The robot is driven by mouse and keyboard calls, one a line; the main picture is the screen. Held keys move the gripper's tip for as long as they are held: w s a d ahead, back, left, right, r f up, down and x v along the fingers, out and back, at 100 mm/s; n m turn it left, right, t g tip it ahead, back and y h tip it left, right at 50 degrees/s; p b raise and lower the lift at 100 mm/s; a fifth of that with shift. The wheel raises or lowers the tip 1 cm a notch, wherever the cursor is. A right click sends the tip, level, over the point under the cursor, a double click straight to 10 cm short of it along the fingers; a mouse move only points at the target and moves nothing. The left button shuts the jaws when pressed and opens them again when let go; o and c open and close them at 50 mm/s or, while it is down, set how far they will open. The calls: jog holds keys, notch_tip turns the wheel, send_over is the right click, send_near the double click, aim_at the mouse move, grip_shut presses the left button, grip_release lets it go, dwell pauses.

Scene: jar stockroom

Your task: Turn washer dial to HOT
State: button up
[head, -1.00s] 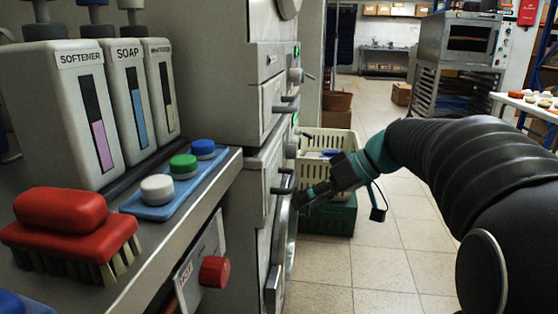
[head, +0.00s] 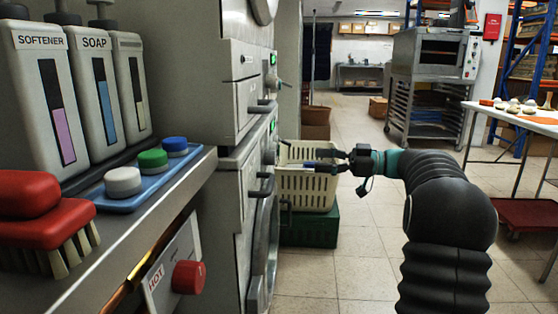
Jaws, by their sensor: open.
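The stacked grey machines stand left of centre; the lower one is a washer (head: 232,205) with a round door (head: 262,255) seen nearly edge-on. A pale dial (head: 273,82) sticks out from the upper machine's front. The lower machine's dial is seen too edge-on to read its setting. A red knob (head: 188,277) sits on a panel with a HOT label (head: 155,280) at the lower left. My gripper (head: 313,158) is open and empty, pointing left in front of the crate, apart from the washer front.
A cream crate (head: 305,188) on a green crate (head: 312,225) stands beyond the washer. The counter at left holds a red brush (head: 38,235), a blue tray (head: 150,195) of coloured knobs and several dispensers (head: 95,95).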

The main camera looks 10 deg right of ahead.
aim_at(270, 158)
jog(key=x, duration=1.1)
jog(key=shift+w+a, duration=0.15)
jog(key=shift+a, duration=0.15)
jog(key=shift+c, duration=0.2)
jog(key=c, duration=1.1)
